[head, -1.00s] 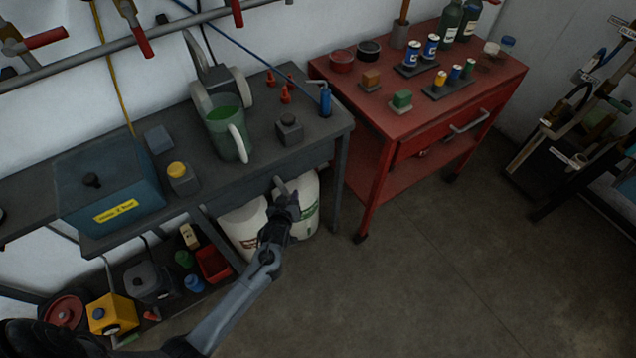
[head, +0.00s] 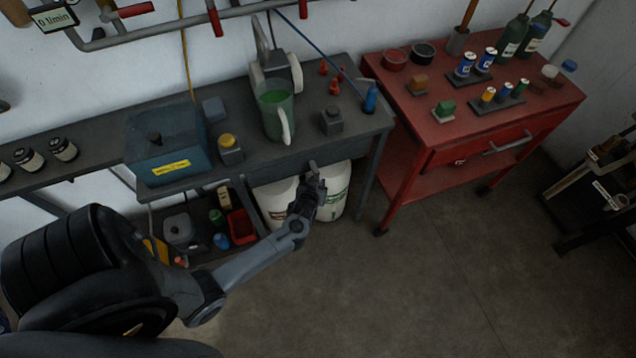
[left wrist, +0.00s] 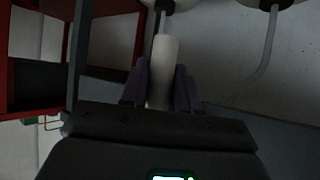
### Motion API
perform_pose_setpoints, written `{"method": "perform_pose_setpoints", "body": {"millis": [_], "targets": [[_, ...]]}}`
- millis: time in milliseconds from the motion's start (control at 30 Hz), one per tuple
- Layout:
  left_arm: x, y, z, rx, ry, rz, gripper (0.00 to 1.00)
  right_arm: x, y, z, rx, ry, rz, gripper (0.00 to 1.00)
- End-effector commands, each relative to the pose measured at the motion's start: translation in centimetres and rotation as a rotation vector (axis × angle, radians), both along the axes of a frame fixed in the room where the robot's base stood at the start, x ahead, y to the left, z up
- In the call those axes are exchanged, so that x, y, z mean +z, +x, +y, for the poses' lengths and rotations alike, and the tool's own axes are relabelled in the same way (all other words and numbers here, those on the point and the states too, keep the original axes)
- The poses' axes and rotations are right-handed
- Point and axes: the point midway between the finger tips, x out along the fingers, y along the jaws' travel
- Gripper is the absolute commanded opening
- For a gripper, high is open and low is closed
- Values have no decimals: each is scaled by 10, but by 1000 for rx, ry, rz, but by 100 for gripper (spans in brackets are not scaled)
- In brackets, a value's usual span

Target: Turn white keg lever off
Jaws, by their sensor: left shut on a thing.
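Two white kegs stand under the dark workbench: a left keg (head: 272,203) and a right keg (head: 340,185) with a green label. My left gripper (head: 313,178) is in front of them, under the bench edge. In the left wrist view, its two purple-grey fingers (left wrist: 161,90) are on either side of a pale, round lever handle (left wrist: 166,60) and are shut on it. The handle's far end points away from the gripper. My arm and gripper hide part of the kegs, and where the lever joins is hard to see. My right gripper is not in view.
The workbench (head: 290,158) carries a blue box (head: 165,150), a green jug (head: 273,112) and small parts. A red cart (head: 430,165) stands to the right. A low shelf with a red bin (head: 241,226) is left of the kegs. The floor in front is clear.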

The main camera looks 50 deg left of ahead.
Motion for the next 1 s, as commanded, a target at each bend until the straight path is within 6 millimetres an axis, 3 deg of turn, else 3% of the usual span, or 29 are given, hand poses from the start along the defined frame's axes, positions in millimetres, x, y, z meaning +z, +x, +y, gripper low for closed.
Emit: {"method": "perform_pose_setpoints", "body": {"millis": [33,67,100,533,1000], "targets": [[-1,0,0,1,0,1,0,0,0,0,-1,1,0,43],[-1,0,0,1,0,1,35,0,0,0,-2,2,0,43],[-1,0,0,1,0,1,37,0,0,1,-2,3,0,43],[6,-7,-6,0,-1,2,37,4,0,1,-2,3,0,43],[47,-56,-45,2,-2,1,37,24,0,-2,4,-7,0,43]]}}
